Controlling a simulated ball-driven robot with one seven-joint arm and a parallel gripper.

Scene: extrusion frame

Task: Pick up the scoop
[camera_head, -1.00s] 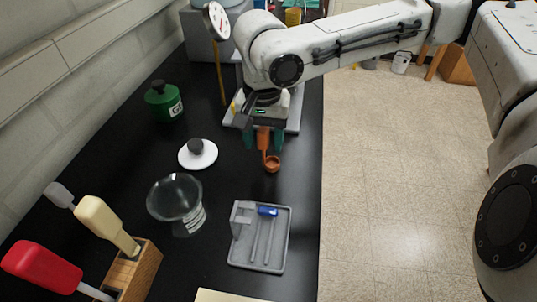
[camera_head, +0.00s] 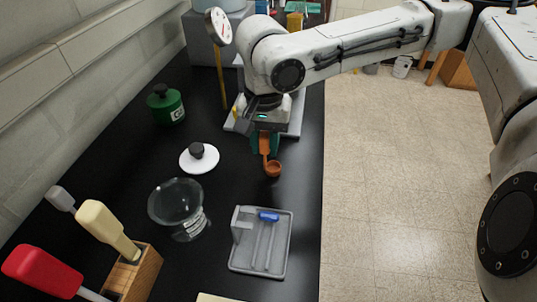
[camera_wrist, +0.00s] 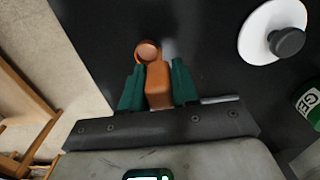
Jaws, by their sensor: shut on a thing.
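The orange-brown scoop (camera_head: 273,169) has a small round bowl and a flat handle. My gripper (camera_head: 265,146) points down over the black counter, with its green fingers on either side of the scoop's handle. In the wrist view, the scoop's handle (camera_wrist: 158,84) sits between the two green fingers of my gripper (camera_wrist: 158,88), which are shut on it. The bowl extends beyond the fingertips. I cannot tell clearly whether the scoop is clear of the counter.
A white lid (camera_head: 199,159) with a dark knob, a glass bowl (camera_head: 177,203) and a green bottle (camera_head: 165,104) stand to the left. A grey tray (camera_head: 283,238) lies nearer. A wooden block with spatulas (camera_head: 137,269) is at the front left. The counter's right edge is close.

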